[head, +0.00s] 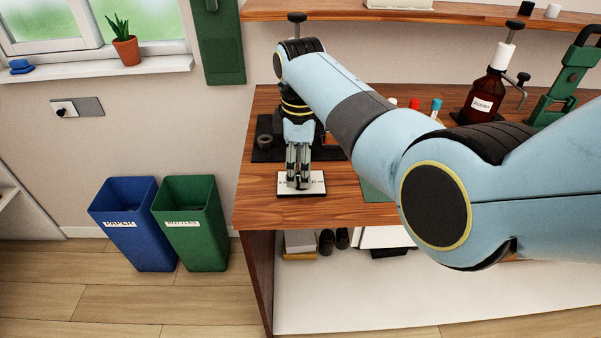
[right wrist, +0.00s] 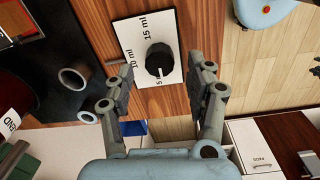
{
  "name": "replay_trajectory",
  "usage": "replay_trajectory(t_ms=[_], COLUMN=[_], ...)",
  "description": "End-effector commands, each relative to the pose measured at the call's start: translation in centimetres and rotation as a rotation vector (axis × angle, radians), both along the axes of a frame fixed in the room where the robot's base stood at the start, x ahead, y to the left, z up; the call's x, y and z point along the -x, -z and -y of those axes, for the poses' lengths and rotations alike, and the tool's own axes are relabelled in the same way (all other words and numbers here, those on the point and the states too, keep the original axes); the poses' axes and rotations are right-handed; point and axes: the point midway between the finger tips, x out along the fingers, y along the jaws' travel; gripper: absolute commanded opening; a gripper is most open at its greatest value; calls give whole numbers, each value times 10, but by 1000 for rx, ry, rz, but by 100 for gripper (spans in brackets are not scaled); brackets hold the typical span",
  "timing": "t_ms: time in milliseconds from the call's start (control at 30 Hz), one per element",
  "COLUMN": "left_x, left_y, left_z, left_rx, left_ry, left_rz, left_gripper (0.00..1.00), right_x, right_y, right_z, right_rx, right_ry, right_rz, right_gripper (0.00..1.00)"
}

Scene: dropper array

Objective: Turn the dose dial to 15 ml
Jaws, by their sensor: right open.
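The dose dial is a black round knob (right wrist: 159,59) on a white plate (right wrist: 133,33) printed 5 ml, 10 ml and 15 ml. In the head view the plate (head: 317,186) lies near the table's front left edge, and the knob is mostly hidden behind my fingers. My right gripper (head: 299,184) points down over the plate. In the right wrist view its open fingers (right wrist: 166,73) stand wide apart, one toward each side of the knob, with nothing held. I cannot tell surely which mark the knob points to. My left gripper is not in view.
A black stand (head: 266,150) is just behind the plate. A brown bottle (head: 484,97) and a green device (head: 563,88) stand at the back right. Coloured-cap vials (head: 436,108) are behind my arm. Blue (head: 128,240) and green (head: 195,245) bins stand on the floor left of the table.

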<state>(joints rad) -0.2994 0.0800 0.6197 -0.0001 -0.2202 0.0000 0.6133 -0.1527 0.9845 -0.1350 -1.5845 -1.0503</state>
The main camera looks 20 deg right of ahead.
Motion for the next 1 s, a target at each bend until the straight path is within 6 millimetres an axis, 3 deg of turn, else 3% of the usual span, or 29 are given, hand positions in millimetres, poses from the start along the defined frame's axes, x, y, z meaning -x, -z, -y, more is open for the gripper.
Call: replay_trajectory(t_ms=[200, 500, 900, 1000], left_x=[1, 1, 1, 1], left_y=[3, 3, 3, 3], left_z=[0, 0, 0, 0], left_rx=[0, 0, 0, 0], left_ry=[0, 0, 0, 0], left_rz=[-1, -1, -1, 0], left_gripper=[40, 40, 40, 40], right_x=[-1, -1, -1, 0], right_y=[22, 23, 23, 23], right_z=[0, 0, 0, 0], right_rx=[0, 0, 0, 0], right_ry=[1, 2, 2, 2], right_rz=[0, 1, 1, 0], right_gripper=[55, 55, 3, 0])
